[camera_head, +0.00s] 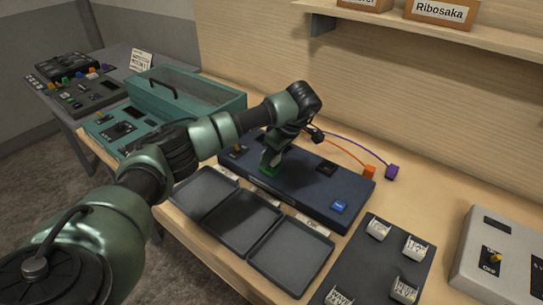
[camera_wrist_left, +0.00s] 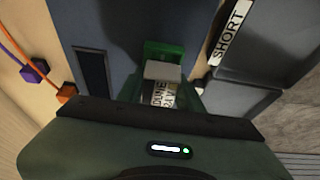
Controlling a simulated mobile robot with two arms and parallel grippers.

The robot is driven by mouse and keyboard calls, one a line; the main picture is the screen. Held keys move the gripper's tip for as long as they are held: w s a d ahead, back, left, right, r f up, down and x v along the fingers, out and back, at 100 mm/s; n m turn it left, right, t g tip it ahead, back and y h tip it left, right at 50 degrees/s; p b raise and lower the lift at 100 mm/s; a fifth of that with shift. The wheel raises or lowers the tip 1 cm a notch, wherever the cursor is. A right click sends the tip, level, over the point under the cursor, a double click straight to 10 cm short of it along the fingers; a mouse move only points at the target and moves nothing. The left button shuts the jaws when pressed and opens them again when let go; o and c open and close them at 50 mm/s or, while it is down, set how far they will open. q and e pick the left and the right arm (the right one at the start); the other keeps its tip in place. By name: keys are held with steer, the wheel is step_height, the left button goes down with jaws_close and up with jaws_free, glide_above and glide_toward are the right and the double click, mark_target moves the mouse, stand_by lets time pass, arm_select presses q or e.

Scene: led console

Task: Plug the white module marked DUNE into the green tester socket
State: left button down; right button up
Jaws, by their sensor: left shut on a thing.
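My left gripper (camera_head: 272,158) is over the dark blue tester, its fingers pointing down at the green socket (camera_head: 266,172). In the left wrist view the left gripper (camera_wrist_left: 165,98) is shut on a white module (camera_wrist_left: 162,72), whose label reads DUNE with a second line partly hidden. The module is right at the green socket (camera_wrist_left: 165,48), its far end over or against the green part. I cannot tell how deep it sits. The module is hidden behind the gripper in the head view. My right gripper is not in view.
The tester (camera_head: 345,188) has a small dark display and a blue button (camera_head: 339,206). Three dark trays (camera_head: 243,222) lie in front. A dark mat (camera_head: 384,262) with several white modules is at right, beside a grey switch box (camera_head: 500,262). Orange (camera_head: 369,172) and purple (camera_head: 392,171) plugs lie behind.

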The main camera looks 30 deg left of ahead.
arm_select(q)
steer(key=shift+f, duration=0.45)
stand_by(1.1)
